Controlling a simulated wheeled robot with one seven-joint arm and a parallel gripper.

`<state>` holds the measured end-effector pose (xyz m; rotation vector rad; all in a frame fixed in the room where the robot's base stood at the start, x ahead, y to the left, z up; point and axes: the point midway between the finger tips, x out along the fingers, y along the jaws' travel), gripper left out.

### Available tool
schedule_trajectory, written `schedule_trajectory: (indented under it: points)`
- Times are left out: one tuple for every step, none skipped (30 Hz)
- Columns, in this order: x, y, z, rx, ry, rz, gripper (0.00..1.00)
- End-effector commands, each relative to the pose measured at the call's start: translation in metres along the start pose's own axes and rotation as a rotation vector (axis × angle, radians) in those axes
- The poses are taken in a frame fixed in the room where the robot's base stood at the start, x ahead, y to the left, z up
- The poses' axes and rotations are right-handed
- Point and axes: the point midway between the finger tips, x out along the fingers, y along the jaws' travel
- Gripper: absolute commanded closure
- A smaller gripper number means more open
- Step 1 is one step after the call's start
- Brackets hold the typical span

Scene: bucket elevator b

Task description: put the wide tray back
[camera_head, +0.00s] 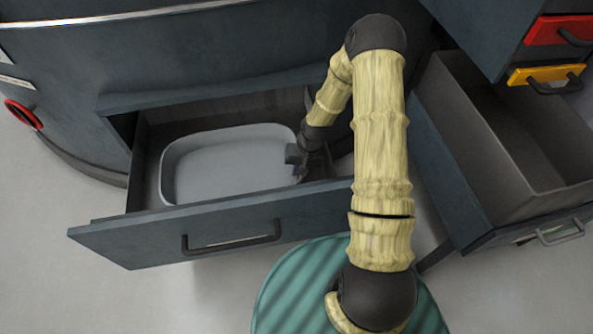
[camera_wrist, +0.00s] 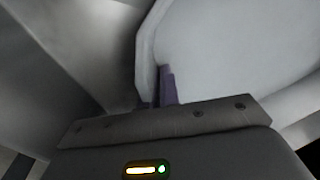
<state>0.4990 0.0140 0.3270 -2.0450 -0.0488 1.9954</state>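The wide tray (camera_head: 225,170) is pale grey with rounded corners and a low wall. It sits inside the open left drawer (camera_head: 150,240), seemingly flat; I cannot tell if it rests on the drawer floor. My gripper (camera_head: 300,170) is at the tray's right end, inside the drawer. In the wrist view, the purple fingers of my gripper (camera_wrist: 157,90) are close together at the wall of the tray (camera_wrist: 215,50), one on each side of it. They look shut on the wall, though the contact is partly hidden.
The left drawer's front has a dark handle (camera_head: 232,238). A second open drawer (camera_head: 500,150) at the right looks empty. Above it are red (camera_head: 545,30) and yellow (camera_head: 530,75) fronts with dark handles. Pale floor (camera_head: 60,275) is clear at the lower left.

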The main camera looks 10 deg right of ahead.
Motion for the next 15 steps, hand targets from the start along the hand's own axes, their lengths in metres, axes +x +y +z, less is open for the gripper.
schedule_trajectory:
  points:
    - [-0.0006, -0.0017, 0.0001, -0.003, 0.000, 0.000, 1.00]
    - [-0.0005, -0.0022, 0.0002, -0.004, 0.000, 0.000, 1.00]
    - [-0.0003, -0.0030, 0.0004, -0.005, -0.001, 0.000, 1.00]
    - [0.0001, -0.0034, 0.0005, -0.006, -0.001, 0.000, 1.00]
    - [0.0009, -0.0037, 0.0006, -0.007, -0.001, -0.001, 1.00]
    - [0.0022, -0.0038, 0.0007, -0.008, -0.002, 0.000, 1.00]
    - [0.0029, -0.0040, 0.0008, -0.009, -0.002, -0.001, 1.00]
    - [0.0027, -0.0041, 0.0008, -0.009, -0.002, 0.000, 0.92]
    - [0.0025, -0.0044, 0.0008, -0.009, -0.001, 0.000, 0.84]
    - [0.0025, -0.0045, 0.0008, -0.010, -0.002, 0.000, 0.79]
    - [0.0025, -0.0046, 0.0008, -0.010, -0.002, 0.000, 0.74]
    - [0.0025, -0.0046, 0.0009, -0.010, -0.002, 0.000, 0.74]
    - [0.0025, -0.0046, 0.0009, -0.010, -0.002, 0.000, 0.74]
    - [0.0025, -0.0046, 0.0009, -0.010, -0.002, 0.000, 0.74]
    - [0.0025, -0.0046, 0.0009, -0.010, -0.002, 0.000, 0.74]
